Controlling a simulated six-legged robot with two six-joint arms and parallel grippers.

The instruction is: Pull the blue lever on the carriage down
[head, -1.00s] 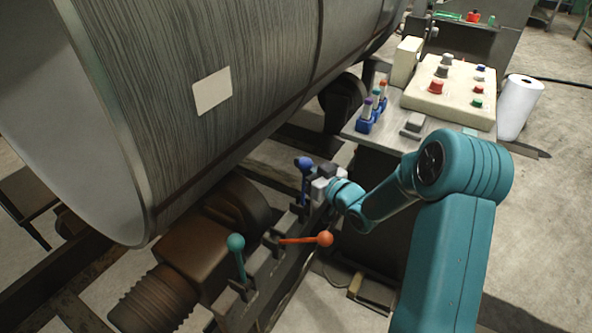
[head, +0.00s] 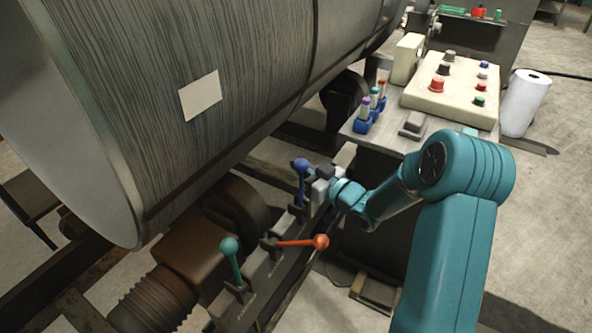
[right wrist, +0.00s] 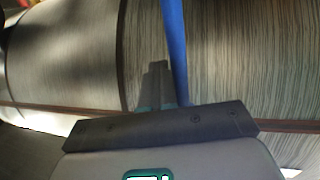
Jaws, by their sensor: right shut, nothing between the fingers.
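The blue lever (head: 300,187) stands upright on the carriage rail, its round blue knob (head: 301,165) on top. Farther along the rail toward me are an orange lever (head: 300,242), lying nearly flat, and a teal lever (head: 233,262), upright. My right gripper (head: 315,178) is shut and empty, just right of the blue lever, close under its knob. In the right wrist view the blue shaft (right wrist: 174,45) runs up from beside the shut fingers (right wrist: 158,85); whether they touch it I cannot tell. My left gripper is out of view.
A large striped drum (head: 240,90) with a pale plate fills the left, close behind the levers. Open floor lies at right.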

